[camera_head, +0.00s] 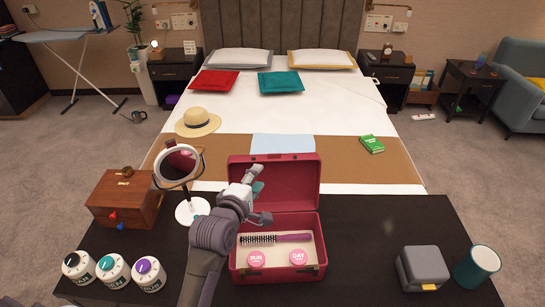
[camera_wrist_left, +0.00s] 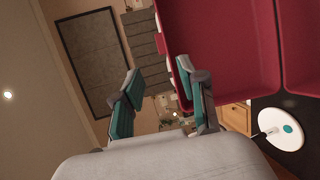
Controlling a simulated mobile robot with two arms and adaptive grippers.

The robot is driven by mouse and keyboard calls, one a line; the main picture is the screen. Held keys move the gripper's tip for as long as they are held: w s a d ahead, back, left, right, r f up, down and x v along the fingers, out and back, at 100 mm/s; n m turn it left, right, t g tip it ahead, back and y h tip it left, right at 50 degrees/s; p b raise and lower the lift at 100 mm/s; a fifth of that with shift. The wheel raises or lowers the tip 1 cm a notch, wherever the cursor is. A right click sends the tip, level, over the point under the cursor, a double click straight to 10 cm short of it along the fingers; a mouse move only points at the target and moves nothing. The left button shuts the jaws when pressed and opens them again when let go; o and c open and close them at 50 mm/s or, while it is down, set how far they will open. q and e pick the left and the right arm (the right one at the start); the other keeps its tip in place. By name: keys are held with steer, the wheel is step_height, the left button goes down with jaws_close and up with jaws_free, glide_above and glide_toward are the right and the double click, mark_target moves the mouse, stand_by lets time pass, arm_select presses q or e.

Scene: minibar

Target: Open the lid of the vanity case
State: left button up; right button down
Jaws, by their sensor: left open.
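The red vanity case (camera_head: 323,250) stands on the dark table with its lid (camera_head: 298,178) raised, roughly upright at the back. Its light interior holds a purple-handled round hairbrush (camera_head: 290,238) and two round pink containers (camera_head: 298,258). My left gripper (camera_head: 258,195) is open and empty at the left part of the raised lid, in front of it in the head view. In the left wrist view, my left gripper (camera_wrist_left: 165,95) has its fingers apart, and one overlaps the edge of the red case (camera_wrist_left: 225,55). I cannot tell whether they touch. My right gripper is not in view.
A white round mirror (camera_head: 178,165) and a wooden box (camera_head: 125,200) stand left of the case. Several dial-topped jars (camera_head: 115,268) are at front left. A grey box (camera_head: 422,268) and teal cup (camera_head: 478,266) are at right. The table between them is clear.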

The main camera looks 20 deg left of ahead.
mark_target(274, 156)
arm_select(q)
steer(key=p+x, duration=0.2)
steer(key=x, duration=0.9)
steer(key=shift+w, duration=0.1)
steer(key=shift+x, duration=0.85)
steer(key=shift+f, duration=0.1)
steer(key=c, duration=0.7)
jaws_close()
